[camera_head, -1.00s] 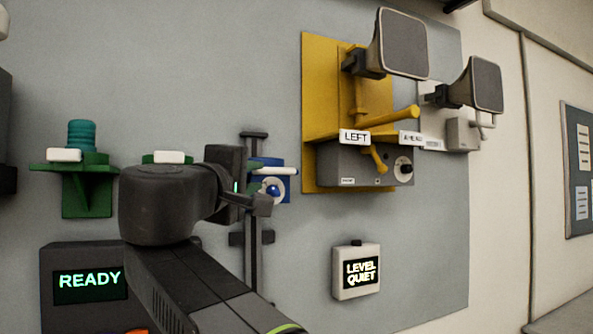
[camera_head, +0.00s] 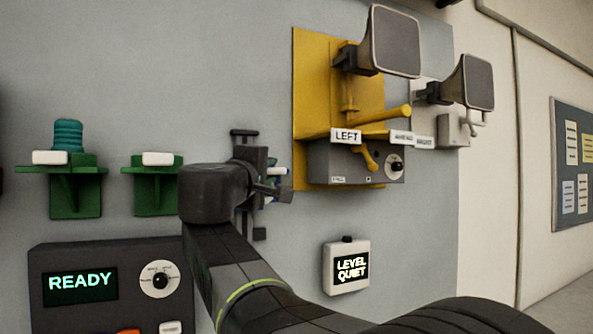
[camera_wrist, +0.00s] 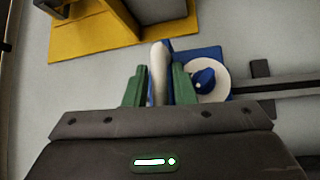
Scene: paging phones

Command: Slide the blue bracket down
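The blue bracket (camera_wrist: 208,60) shows in the wrist view, with a white bar-shaped handle (camera_wrist: 159,60) and a blue knob on a white disc (camera_wrist: 206,82). My gripper (camera_wrist: 158,78) has its two green fingers on either side of the handle. They look slightly apart from it, with narrow gaps, though firm contact is hard to judge. In the head view my gripper (camera_head: 284,187) covers most of the bracket, and only bits of blue and white show. The dark vertical rail (camera_head: 259,232) shows above and below my gripper.
A yellow panel (camera_head: 312,75) with a yellow lever, grey box and horn speaker (camera_head: 396,42) stands right of the rail. A "LEVEL QUIET" display (camera_head: 347,267) is at lower right. Green shelves (camera_head: 155,190) and a "READY" console (camera_head: 100,260) are to the left.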

